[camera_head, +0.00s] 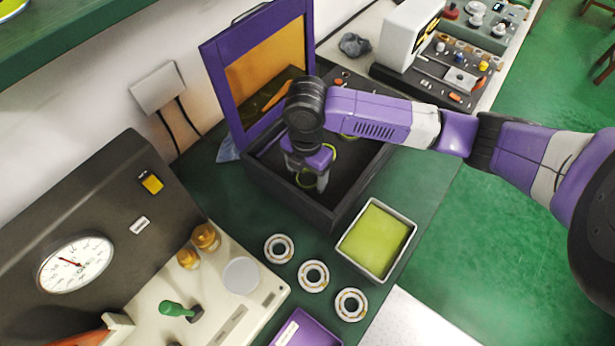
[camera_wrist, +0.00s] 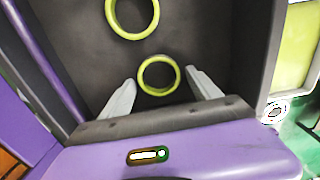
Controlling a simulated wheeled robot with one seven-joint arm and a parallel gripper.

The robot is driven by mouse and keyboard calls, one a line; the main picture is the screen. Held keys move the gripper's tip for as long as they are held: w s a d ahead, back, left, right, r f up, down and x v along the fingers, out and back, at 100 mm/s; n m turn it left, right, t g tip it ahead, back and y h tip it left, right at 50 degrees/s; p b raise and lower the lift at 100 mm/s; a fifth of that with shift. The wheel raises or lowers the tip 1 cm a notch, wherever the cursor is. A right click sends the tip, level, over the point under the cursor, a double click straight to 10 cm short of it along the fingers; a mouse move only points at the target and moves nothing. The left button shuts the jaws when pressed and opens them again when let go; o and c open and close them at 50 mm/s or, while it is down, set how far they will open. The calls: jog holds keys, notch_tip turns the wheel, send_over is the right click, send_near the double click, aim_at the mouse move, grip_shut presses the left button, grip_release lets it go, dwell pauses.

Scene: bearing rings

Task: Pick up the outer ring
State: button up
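Two yellow-green rings lie in the dark box (camera_head: 283,205). In the wrist view the nearer ring (camera_wrist: 158,93) sits between my finger tips, with a small gap on either side. The farther ring (camera_wrist: 133,37) lies beyond it, cut by the top edge. My gripper (camera_head: 311,183) points down into the box; its fingers also show in the wrist view (camera_wrist: 160,77), spread and empty. In the head view the rings are partly hidden by my gripper. I cannot tell how far the finger tips are above the box floor.
The box has an upright purple-framed lid (camera_head: 216,83) at the back and dark walls. A tray with a yellow-green surface (camera_head: 376,238) stands to the front right. Bearings (camera_head: 313,263) lie in front of the box. A gauge panel (camera_head: 75,264) stands left.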

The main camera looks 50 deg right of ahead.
jog(key=c, duration=1.2)
jog(key=shift+r, duration=0.15)
